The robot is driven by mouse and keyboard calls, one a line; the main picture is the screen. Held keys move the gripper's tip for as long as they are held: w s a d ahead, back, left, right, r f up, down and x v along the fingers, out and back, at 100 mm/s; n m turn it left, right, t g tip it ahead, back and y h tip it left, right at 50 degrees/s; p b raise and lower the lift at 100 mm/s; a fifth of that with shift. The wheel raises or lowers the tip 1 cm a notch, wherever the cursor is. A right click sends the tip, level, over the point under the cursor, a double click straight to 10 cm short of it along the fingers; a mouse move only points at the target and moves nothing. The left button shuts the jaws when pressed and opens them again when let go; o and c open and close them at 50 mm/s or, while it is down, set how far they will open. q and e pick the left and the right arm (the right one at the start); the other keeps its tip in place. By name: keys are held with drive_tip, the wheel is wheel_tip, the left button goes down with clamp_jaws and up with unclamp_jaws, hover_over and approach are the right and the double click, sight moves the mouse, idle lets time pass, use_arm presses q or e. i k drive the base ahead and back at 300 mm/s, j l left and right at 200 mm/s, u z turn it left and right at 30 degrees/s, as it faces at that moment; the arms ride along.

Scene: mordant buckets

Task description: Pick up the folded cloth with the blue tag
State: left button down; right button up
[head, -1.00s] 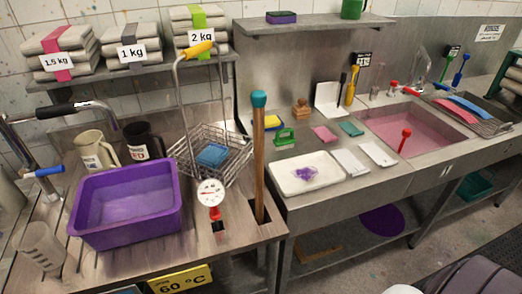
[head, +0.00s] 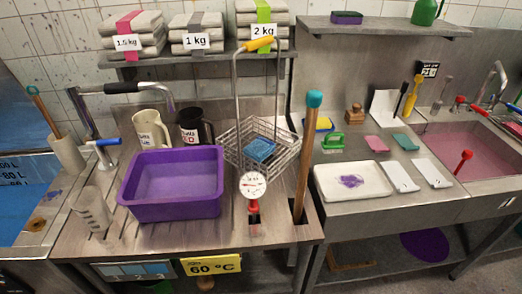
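Three stacks of folded grey cloth lie on the upper left shelf in the head view. One has a pink band and a 1.5 kg label (head: 151,39), one a grey band and a 1 kg label (head: 180,27), one a green band and a 2 kg label (head: 245,18). I see no blue tag on any of them. A blue block-like item (head: 261,150), too small to identify surely, sits in the wire basket (head: 285,149). Neither of my grippers is in view.
A purple tub (head: 170,210) stands on the left bench, with two mugs behind it and a dial thermometer (head: 252,185) to its right. A wooden stick (head: 309,150) stands upright at the bench's right end. A blue vat (head: 25,195) is at far left.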

sight(261, 148)
drive_tip(key=i+l, duration=0.15)
drive_tip(key=l, duration=0.2)
drive_tip(key=i+l+u, duration=0.1)
drive_tip(key=l, duration=0.3)
drive_tip(key=i+l, duration=0.2)
drive_tip(key=l, duration=0.15)
drive_tip(key=i+l+u, duration=0.1)
drive_tip(key=l, duration=0.3)
drive_tip(key=i+l, duration=0.15)
drive_tip(key=l, duration=0.2)
